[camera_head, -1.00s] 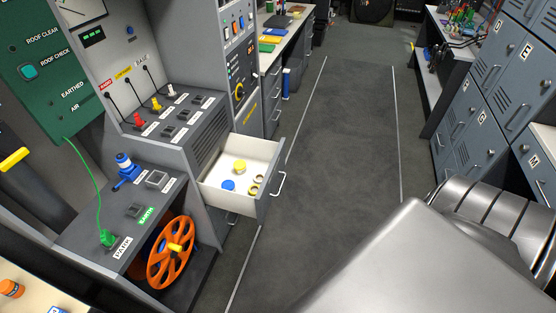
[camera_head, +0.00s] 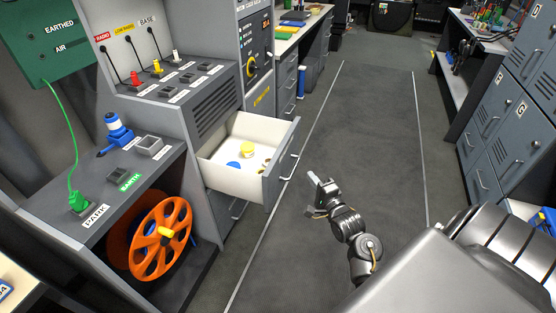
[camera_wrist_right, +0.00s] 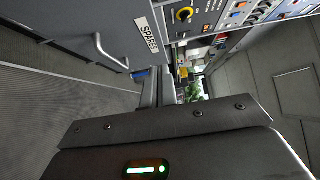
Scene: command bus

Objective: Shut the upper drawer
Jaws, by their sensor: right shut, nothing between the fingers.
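The upper drawer (camera_head: 238,181) stands pulled out of the grey console in the head view. Its white inside holds a yellow round piece (camera_head: 247,148), a blue round piece (camera_head: 233,164) and small rings by the front. The drawer's grey front with its handle (camera_head: 289,166) faces right. My right gripper (camera_head: 314,180) is shut and empty, to the right of the drawer front and apart from it. The right wrist view shows a grey front with a handle (camera_wrist_right: 108,52) and a label reading SPARES. My left gripper is not in view.
A lower drawer (camera_head: 226,210) sits under the open one, shut. An orange cable reel (camera_head: 161,240) stands in the open bay at lower left. Grey lockers (camera_head: 500,150) line the right side. The aisle floor (camera_head: 370,120) between is clear.

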